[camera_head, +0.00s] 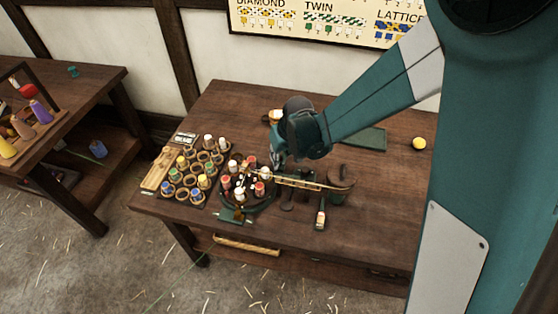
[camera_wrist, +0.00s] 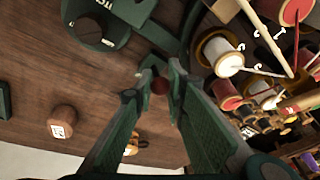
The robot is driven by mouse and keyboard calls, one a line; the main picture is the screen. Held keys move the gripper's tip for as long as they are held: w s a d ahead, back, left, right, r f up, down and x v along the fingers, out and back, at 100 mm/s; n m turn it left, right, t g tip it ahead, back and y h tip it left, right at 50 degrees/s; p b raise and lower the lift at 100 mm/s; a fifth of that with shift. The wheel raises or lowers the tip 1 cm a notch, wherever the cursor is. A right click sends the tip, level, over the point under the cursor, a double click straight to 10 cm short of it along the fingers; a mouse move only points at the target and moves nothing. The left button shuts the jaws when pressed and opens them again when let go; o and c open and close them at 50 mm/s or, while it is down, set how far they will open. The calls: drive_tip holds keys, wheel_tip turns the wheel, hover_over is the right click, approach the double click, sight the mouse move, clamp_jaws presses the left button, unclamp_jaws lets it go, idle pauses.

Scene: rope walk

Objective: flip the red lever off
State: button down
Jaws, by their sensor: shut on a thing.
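Below the knob, the lever's stem cannot be made out. In the head view my gripper (camera_head: 278,158) is at the back right edge of the round spool stand (camera_head: 262,205), and the knob is hidden there. A dark green device (camera_wrist: 100,25) with a round hub lies close by in the wrist view; I cannot tell whether the lever belongs to it.
White and red spools crowd the stand beside the gripper, including a white one (camera_wrist: 228,62). A rack of bobbins (camera_head: 190,175) stands left. A pale slatted arm (camera_head: 310,184) extends right. A yellow ball (camera_head: 419,143) lies far right. The table's right side is mostly clear.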

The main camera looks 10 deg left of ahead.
drive_tip(key=w+g, duration=0.2)
drive_tip(key=g, duration=0.1)
drive_tip(key=shift+b, duration=0.4)
drive_tip(key=shift+w+f+m+g+b, duration=0.15)
drive_tip(key=shift+w+g+b, duration=0.1)
drive_tip(key=shift+g, duration=0.5)
drive_tip(key=shift+w+r+m+g+b, duration=0.15)
drive_tip(key=shift+w+g+b, duration=0.1)
drive_tip(key=shift+g, duration=0.5)
drive_tip(key=shift+f, duration=0.1)
drive_tip(key=c, duration=2.6)
unclamp_jaws()
drive_tip(key=v, duration=1.2)
